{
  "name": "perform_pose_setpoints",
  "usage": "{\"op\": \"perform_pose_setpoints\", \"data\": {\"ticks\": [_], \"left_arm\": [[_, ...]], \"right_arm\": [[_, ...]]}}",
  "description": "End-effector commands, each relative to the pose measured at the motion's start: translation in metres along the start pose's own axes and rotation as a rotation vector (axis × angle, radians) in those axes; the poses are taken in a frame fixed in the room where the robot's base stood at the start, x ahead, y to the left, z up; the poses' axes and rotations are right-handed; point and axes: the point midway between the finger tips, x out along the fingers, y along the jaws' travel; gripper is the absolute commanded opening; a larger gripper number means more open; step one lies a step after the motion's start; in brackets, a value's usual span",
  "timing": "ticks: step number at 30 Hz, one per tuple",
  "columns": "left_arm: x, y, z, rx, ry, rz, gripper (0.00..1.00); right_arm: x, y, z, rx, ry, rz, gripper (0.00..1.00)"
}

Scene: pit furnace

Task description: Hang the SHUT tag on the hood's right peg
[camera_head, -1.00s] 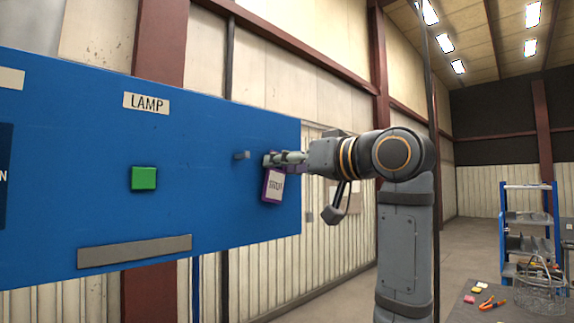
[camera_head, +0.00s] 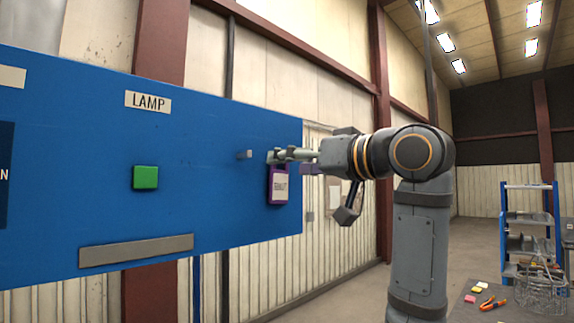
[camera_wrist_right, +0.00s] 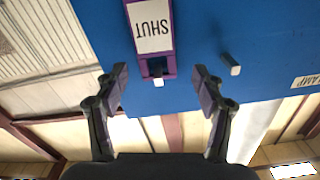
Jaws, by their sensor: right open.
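The SHUT tag (camera_head: 278,187) is a purple-framed plate with a white label, hanging upright against the blue hood panel (camera_head: 215,170) near its right edge. In the right wrist view the tag (camera_wrist_right: 153,28) appears upside down, and the pale end of the right peg (camera_wrist_right: 158,82) shows through the opening at its top. My right gripper (camera_head: 284,156) is open at the tag's top. In the wrist view its fingers stand apart, one on each side and clear of the tag. My left gripper is out of view.
A bare second peg (camera_head: 245,154) sticks out left of the tag. The panel also carries a LAMP label (camera_head: 148,102), a green button (camera_head: 145,177) and a grey strip (camera_head: 136,251). A wire basket (camera_head: 540,290) and blue shelf rack (camera_head: 528,225) stand far right.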

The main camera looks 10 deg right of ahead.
Motion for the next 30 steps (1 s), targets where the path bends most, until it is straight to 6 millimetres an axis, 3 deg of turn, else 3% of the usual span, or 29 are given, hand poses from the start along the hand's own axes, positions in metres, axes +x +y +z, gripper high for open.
{"op": "perform_pose_setpoints", "data": {"ticks": [9, 15, 26, 29, 30], "left_arm": [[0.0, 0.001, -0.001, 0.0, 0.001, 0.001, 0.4], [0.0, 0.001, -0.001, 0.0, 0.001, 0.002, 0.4], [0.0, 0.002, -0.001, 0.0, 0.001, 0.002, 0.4], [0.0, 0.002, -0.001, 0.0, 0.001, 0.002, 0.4], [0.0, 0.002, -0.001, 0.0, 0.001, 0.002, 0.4]], "right_arm": [[-0.076, 0.001, 0.0, -0.004, 0.002, 0.006, 0.69], [-0.097, 0.0, 0.0, -0.002, 0.001, 0.002, 0.69], [-0.095, 0.003, 0.005, 0.002, -0.008, 0.004, 0.69], [-0.075, 0.02, 0.033, 0.017, -0.049, 0.033, 0.69], [-0.062, 0.032, 0.054, 0.027, -0.078, 0.054, 0.69]]}}
